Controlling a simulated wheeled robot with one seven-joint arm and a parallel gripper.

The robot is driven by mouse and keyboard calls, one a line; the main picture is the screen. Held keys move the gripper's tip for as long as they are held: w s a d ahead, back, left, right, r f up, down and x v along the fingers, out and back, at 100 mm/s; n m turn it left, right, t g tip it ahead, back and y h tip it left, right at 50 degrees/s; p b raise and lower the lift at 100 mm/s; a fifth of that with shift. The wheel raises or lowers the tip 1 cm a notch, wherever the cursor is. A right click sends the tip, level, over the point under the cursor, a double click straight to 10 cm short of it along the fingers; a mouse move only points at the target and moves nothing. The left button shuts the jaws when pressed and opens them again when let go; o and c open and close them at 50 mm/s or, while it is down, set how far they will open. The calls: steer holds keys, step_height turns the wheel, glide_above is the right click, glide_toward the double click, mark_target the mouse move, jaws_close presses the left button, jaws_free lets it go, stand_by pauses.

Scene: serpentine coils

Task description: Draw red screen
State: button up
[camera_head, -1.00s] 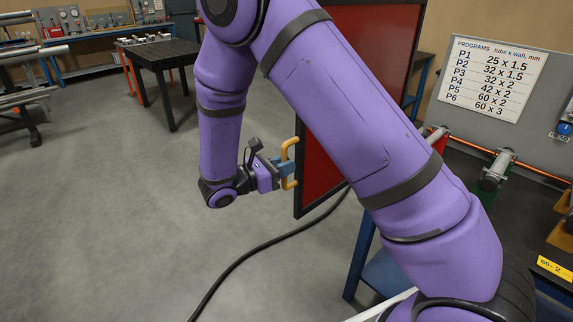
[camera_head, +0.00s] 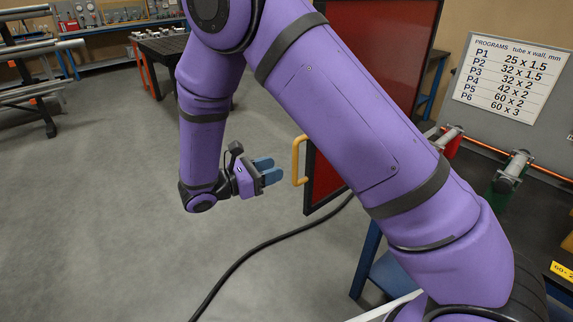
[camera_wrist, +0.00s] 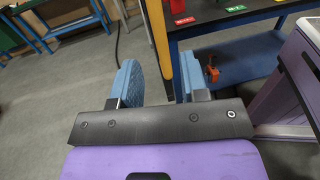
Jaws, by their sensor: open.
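The red screen (camera_head: 327,178) is a dark-framed red panel, seen partly behind my arm in the head view. A yellow bar handle (camera_head: 299,160) stands out from its left edge. My gripper (camera_head: 268,171) is open and empty, just left of the handle, with a small gap between its blue fingertips and the bar. In the wrist view, my gripper (camera_wrist: 158,82) shows two spread blue fingers with nothing held. The yellow handle (camera_wrist: 161,45) is seen upright beyond them, between the fingers in the picture. My arm hides much of the screen's middle.
A black cable (camera_head: 265,245) runs across the floor below the gripper. A blue-framed bench (camera_head: 375,272) with tube parts stands at right, under a programs board (camera_head: 512,75). Tube racks (camera_head: 35,75) stand at far left. The floor left of the gripper is open.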

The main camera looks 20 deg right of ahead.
steer(key=shift+s+a, duration=0.15)
steer(key=shift+a, duration=0.75)
steer(key=shift+s+a, duration=0.1)
steer(key=shift+a, duration=0.8)
steer(key=s+d+r+m+g+y, duration=0.3)
steer(key=s+d+r+m+y, duration=0.15)
steer(key=d+r, duration=0.2)
steer(key=s+d+r+m+g+y, duration=0.2)
steer(key=s+d+r+m+y, duration=0.3)
steer(key=r, duration=0.3)
steer(key=s+d+r+m+t+y, duration=0.3)
steer(key=s+r+m+y, duration=0.1)
steer(key=s, duration=0.3)
steer(key=s+d+r+m+t+y, duration=0.3)
steer(key=s+r+m+t+y, duration=0.1)
steer(key=s, duration=0.4)
steer(key=shift+r+m+t, duration=0.3)
steer(key=shift+r+m, duration=0.35)
steer(key=shift+m, duration=0.5)
